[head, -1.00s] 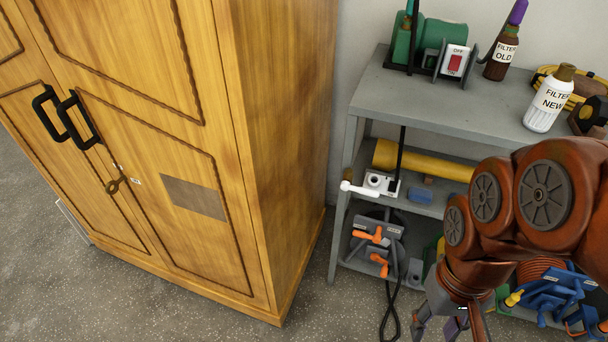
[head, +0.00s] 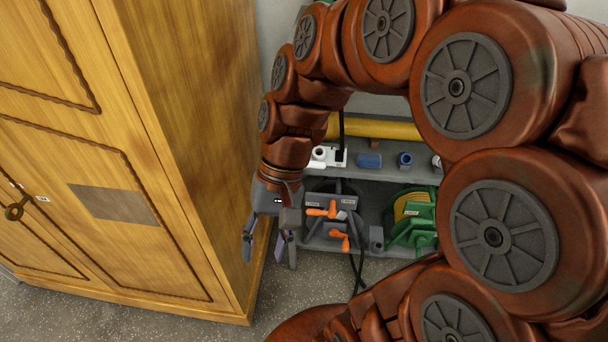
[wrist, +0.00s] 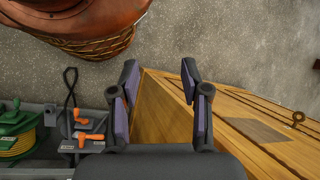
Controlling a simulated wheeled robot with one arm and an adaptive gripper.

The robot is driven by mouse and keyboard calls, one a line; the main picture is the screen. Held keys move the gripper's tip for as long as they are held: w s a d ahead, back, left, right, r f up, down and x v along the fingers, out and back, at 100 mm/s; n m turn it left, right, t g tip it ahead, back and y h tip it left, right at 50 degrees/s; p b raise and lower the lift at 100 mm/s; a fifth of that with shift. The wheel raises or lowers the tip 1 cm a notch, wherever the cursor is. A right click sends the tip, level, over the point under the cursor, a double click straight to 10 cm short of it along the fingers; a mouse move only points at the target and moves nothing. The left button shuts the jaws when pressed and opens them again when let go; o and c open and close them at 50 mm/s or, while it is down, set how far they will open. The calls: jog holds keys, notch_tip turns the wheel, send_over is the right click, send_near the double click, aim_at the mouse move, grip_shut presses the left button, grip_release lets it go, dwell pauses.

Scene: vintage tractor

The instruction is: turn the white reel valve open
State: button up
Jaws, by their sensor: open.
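The white valve (head: 328,157) sits at the left end of the middle shelf, below a yellow cylinder. Its white lever, seen pointing left earlier, is hidden behind my arm in the head view now. The valve does not show in the wrist view. My gripper (head: 269,246) is open and empty, fingers pointing down. It hangs below and left of the valve in the picture, between the cabinet and the shelf, apart from the valve. In the wrist view the two spread fingers (wrist: 158,75) have the cabinet side and floor beyond them.
A wooden cabinet (head: 190,120) stands close on the left. A dark reel with orange handles (head: 324,211) and a green reel (head: 412,212) fill the lower shelf. Blue parts (head: 369,160) sit right of the valve. Speckled floor (head: 215,334) lies clear in front.

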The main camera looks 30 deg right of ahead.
jog(key=w+d+f+m+t+y+b, duration=0.35)
jog(key=w+d+b, duration=0.2)
jog(key=w, duration=0.25)
jog(key=w+d+f+m+t+y+b, duration=0.2)
jog(key=w+d+f+m+y+b, duration=0.25)
jog(key=w+b, duration=0.3)
jog(key=w+d+f+m+t+b, duration=0.2)
jog(key=d+f+m+t+b, duration=0.15)
jog(key=d, duration=0.65)
jog(key=w+d+f+m+t+b, duration=0.25)
jog(key=d+m+t, duration=0.2)
jog(key=d, duration=0.65)
jog(key=shift+n+t, duration=0.3)
jog(key=shift+t, duration=0.25)
jog(key=shift+s+a+f+b+x, duration=0.15)
jog(key=shift+b+x, duration=0.2)
jog(key=shift+x, duration=0.9)
jog(key=shift+s+a+b+x, duration=0.15)
jog(key=shift+b+x, duration=0.25)
jog(key=shift+x, duration=0.8)
jog(key=shift+s+a+f+b+x, duration=0.15)
jog(key=shift+b+x, duration=0.2)
jog(key=shift+x, duration=0.9)
jog(key=shift+d, duration=0.1)
grip_shut()
